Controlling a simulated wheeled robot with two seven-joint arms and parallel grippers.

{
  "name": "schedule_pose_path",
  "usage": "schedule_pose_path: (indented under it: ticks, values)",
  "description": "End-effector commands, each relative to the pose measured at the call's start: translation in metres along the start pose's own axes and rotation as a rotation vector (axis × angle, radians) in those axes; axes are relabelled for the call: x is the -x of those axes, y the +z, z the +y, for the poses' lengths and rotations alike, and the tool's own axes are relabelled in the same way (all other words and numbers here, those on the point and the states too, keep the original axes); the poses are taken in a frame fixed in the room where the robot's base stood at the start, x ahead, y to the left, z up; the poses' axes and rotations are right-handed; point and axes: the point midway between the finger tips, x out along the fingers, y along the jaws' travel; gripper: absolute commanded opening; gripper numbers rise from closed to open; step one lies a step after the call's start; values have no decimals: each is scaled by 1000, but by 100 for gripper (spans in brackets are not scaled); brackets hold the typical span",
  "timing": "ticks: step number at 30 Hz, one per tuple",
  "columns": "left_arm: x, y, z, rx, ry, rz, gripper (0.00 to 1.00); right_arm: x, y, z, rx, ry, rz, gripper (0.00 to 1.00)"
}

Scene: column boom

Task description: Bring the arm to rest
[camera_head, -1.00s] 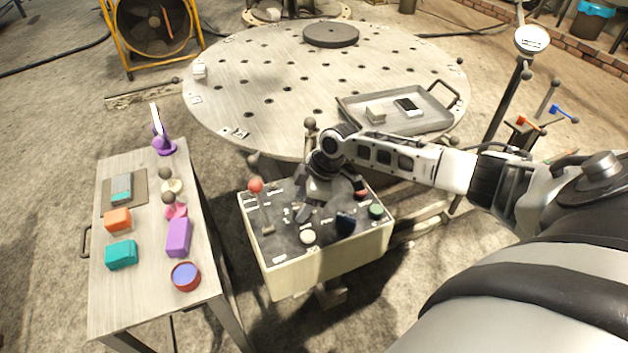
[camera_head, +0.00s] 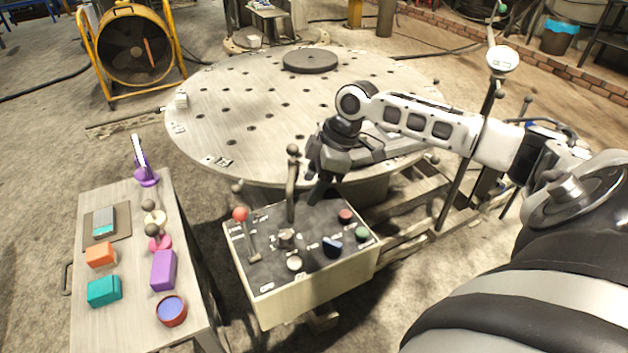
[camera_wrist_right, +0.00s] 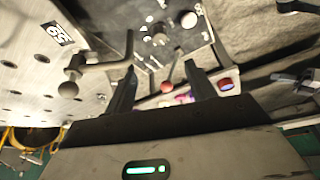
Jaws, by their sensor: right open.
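My right arm reaches in from the right in the head view. Its gripper (camera_head: 318,188) hangs above the back part of the control box (camera_head: 315,287), pointing down, near the tall dark lever. In the right wrist view the two dark fingers (camera_wrist_right: 160,92) stand apart with nothing held between them. My left gripper is not in view.
The round perforated table (camera_head: 240,100) stands behind the box, with a dark disc (camera_head: 310,60) on it; my arm partly covers a tray there.

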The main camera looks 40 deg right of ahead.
Motion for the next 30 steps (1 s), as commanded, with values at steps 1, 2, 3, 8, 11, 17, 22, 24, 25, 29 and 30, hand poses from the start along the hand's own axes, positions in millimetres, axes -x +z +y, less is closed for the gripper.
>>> schedule_pose_path:
  ticks: [1,2,3,8,11,17,22,24,25,29,30]
  values:
    - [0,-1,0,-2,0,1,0,0,0,0,0,0,0,55]
    - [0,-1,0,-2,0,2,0,0,0,0,0,0,0,55]
    - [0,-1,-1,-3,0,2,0,0,0,0,0,0,0,55]
    - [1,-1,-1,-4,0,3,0,0,0,0,0,0,0,55]
    - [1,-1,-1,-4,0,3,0,0,0,0,0,0,0,55]
    - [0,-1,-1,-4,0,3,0,-32,-5,-16,-6,3,17,55]
    - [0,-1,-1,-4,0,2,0,-121,-24,-81,-72,48,129,55]
    - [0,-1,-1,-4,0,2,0,-151,-34,-119,-140,87,215,55]
    - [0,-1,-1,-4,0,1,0,-161,-37,-134,-174,106,252,55]
    - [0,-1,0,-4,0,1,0,-178,-44,-189,-344,203,397,55]
    - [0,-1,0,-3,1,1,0,-178,-44,-201,-395,235,432,55]
